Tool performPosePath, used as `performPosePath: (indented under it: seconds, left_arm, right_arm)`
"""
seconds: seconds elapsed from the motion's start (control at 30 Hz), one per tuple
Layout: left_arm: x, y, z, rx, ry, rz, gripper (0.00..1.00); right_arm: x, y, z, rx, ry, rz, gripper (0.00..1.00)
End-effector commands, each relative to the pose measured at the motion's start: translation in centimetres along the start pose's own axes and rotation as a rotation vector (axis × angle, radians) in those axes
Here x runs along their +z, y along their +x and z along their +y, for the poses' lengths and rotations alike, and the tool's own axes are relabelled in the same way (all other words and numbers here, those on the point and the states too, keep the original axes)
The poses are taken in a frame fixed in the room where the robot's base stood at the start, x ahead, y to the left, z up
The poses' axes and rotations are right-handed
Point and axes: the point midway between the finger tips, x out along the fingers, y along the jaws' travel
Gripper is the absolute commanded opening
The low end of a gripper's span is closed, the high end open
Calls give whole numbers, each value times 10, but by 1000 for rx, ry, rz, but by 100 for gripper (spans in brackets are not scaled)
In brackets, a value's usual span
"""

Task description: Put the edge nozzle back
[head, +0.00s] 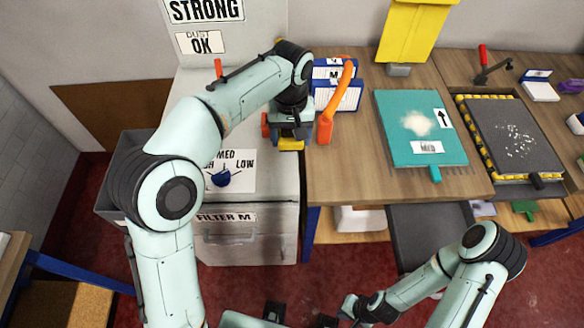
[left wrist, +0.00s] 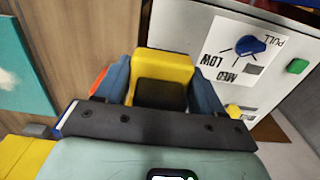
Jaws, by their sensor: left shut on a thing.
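My left gripper (head: 291,138) is over the gap between the white cabinet and the wooden table, pointing down. It is shut on a yellow piece (head: 291,144), which I take to be the edge nozzle. In the left wrist view this yellow piece (left wrist: 163,68) sits between the two blue-grey fingers, with a dark face or opening towards the camera. Its lower end is hidden. My right arm is low at the right of the head view, with its wrist near the bottom edge; its fingers are not clear.
The white cabinet (head: 250,215) has a blue knob (head: 221,178) on its top. An orange tool (head: 326,128) stands right of the left gripper, before blue-and-white boxes (head: 338,97). A teal mat (head: 400,110) and a dark tray (head: 515,135) lie farther right. Table front is clear.

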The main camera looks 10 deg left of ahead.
Motion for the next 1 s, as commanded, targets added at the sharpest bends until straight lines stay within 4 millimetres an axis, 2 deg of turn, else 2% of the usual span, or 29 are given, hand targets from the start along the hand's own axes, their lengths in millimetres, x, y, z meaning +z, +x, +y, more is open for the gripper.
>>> performPosePath:
  seconds: [0.03, 0.1, 0.3, 0.53, 0.8, 1.0]
  left_arm:
    - [1, 18, -1, -3, 0, -5, 44]
    - [1, 37, -1, -2, 0, -4, 44]
    - [0, 76, 0, -1, 1, -1, 44]
    - [0, 95, 0, 0, 1, 1, 44]
    - [0, 140, 0, -1, 0, 0, 44]
    - [0, 145, 0, 1, 0, 3, 44]
  right_arm:
    - [3, 7, 3, 2, 2, -5, 0]
    - [4, 11, 5, 2, 3, -7, 0]
    - [6, 17, 8, 3, 4, -9, 0]
    - [6, 19, 9, 4, 4, -10, 0]
    - [8, 25, 12, 5, 5, -13, 0]
    - [8, 25, 12, 5, 5, -13, 0]
